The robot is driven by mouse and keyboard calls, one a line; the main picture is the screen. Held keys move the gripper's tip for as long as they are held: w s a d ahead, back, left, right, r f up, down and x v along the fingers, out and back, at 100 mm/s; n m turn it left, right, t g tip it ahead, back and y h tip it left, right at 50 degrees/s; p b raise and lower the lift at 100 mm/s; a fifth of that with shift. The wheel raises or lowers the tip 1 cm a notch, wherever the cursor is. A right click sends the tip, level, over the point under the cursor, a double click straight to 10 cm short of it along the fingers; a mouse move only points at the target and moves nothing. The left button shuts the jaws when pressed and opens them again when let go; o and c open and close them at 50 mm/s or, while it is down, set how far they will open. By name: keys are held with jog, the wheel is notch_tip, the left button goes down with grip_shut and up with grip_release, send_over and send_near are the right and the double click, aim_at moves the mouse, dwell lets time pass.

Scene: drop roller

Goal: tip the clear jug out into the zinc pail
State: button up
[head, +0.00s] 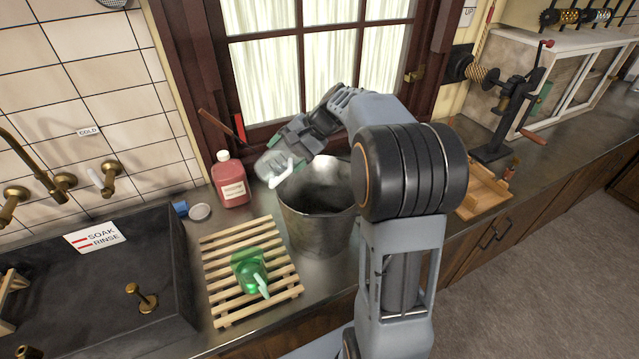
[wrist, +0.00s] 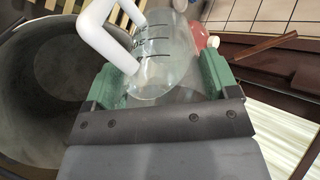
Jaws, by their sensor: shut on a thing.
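The clear jug (head: 270,164), with a white handle, hangs above the counter at the back left rim of the zinc pail (head: 318,222). My gripper (head: 285,147) is shut on the jug. In the wrist view the jug (wrist: 165,62) sits between the green jaw pads, with dark measuring marks on its wall and its handle towards the pail. The jug looks tilted; I cannot tell what it contains. The pail (wrist: 42,85) stands upright and open, and its inside looks grey and bare where visible. My arm hides its right side.
A red-pink bottle (head: 231,182) stands behind left of the pail. A wooden slatted rack (head: 222,262) with a green jug (head: 250,270) lies in front left. The dark sink (head: 100,275) is further left. The window (head: 315,70) is close behind; a hand-cranked device (head: 505,105) stands right.

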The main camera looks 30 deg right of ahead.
jog(key=shift+s+d+f+t+y+b, duration=0.15)
jog(key=shift+f+t+y+b, duration=0.15)
jog(key=shift+y+b, duration=0.55)
jog(key=shift+w+d+f+t+y+b, duration=0.1)
jog(key=shift+f+t+y+b, duration=0.25)
jog(key=shift+b, duration=0.75)
jog(key=shift+s+d+f+t+y+b, duration=0.1)
jog(key=shift+d+f+t+y+b, duration=0.15)
jog(key=shift+y+b, duration=0.6)
jog(key=shift+s+d+f+t+y+b, duration=0.1)
jog(key=shift+f+y+b, duration=0.3)
jog(key=shift+b, duration=0.7)
jog(key=shift+s+d+f+t+y+b, duration=0.15)
jog(key=shift+s+d+f+y+b, duration=0.1)
jog(key=shift+d+y+b, duration=0.25)
jog(key=shift+s+d+f+t+y+b, duration=0.15)
jog(key=shift+d+f+y+b, duration=0.1)
jog(key=shift+d+b, duration=0.25)
dwell(0.6)
jog(key=shift+d+r+t+y+b, duration=0.25)
jog(key=shift+y+b, duration=0.35)
jog(key=shift+y, duration=0.3)
dwell(0.5)
jog(key=shift+s+d+r+t+y, duration=0.1)
jog(key=shift+d+r+t+y, duration=0.1)
jog(key=shift+r+y, duration=0.15)
jog(key=shift+s+d+r+t+y, duration=0.15)
jog(key=shift+r+y, duration=0.1)
jog(key=shift+r, duration=0.2)
dwell(0.3)
